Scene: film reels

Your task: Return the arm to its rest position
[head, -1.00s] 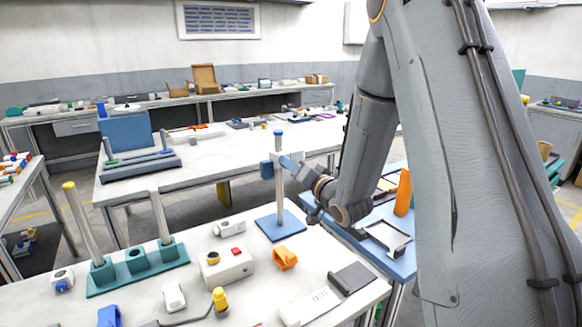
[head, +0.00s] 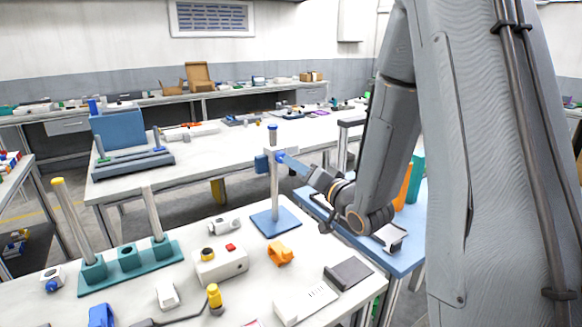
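My grey arm comes down the right side of the head view and bends left at the wrist. My gripper (head: 308,173) is at its left end, just right of a grey upright post (head: 274,185). The post has a blue cap and stands on a blue square base (head: 276,222) on the front table. A blue piece lies between the post and my gripper; I cannot tell which of the two it belongs to, or whether they touch. The fingers are too small to tell open from shut. I see nothing clearly held.
A blue-topped side table (head: 405,262) lies under my wrist, with an orange upright piece on it. A teal rack (head: 130,268) with tilted-looking posts, a button box (head: 222,265) and an orange part (head: 280,254) stand on the white front table. Another white table is behind.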

